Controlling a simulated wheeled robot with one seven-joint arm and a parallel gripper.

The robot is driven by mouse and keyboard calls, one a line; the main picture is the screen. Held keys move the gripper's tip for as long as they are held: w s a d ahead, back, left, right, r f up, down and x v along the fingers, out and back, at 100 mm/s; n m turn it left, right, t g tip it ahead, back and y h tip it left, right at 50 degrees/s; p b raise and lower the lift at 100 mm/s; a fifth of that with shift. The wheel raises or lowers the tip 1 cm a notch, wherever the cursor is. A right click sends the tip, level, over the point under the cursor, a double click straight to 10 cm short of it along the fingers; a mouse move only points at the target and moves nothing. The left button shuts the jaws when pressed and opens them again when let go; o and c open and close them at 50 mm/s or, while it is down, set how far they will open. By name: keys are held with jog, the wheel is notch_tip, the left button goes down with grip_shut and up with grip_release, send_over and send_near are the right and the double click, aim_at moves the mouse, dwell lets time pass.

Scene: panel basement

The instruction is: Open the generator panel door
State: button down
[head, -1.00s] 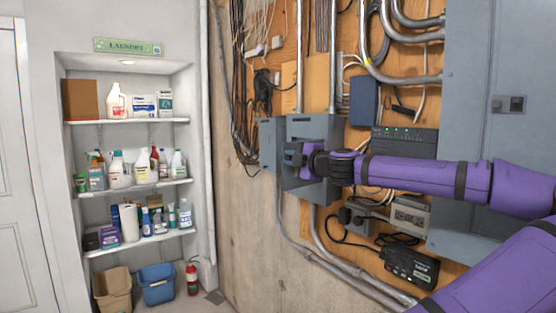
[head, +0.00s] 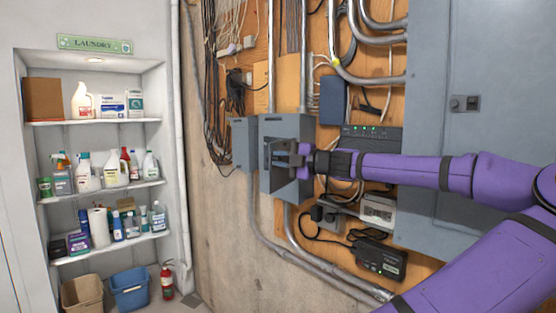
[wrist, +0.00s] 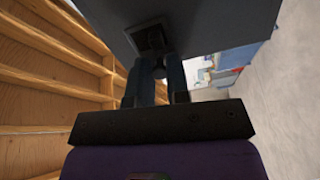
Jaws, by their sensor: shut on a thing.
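The generator panel (head: 292,124) is a grey metal box on the plywood wall, in the middle of the head view. My gripper (head: 293,159) reaches it from the right and covers part of its front. In the wrist view a grey panel face (wrist: 215,22) fills the top, with a dark square latch (wrist: 150,38) in it. My gripper's fingers (wrist: 157,66) are close together at that latch and shut on it. The fingertips are partly hidden in shadow. I cannot tell how far the door stands from its frame.
A smaller grey box (head: 243,143) is just left of the panel. A large grey cabinet (head: 450,60) is at the right. Conduits (head: 290,258) and a black adapter (head: 378,259) are below. Laundry shelves (head: 105,120) stand at the left, with bins and an extinguisher (head: 167,281).

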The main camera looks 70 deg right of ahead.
jog(key=shift+s+d, duration=0.15)
jog(key=shift+d, duration=0.05)
jog(key=c, duration=1.2)
grip_release()
jog(key=shift+d, duration=0.1)
jog(key=shift+o, duration=0.5)
jog(key=s, duration=1)
jog(key=shift+s+a, duration=0.4)
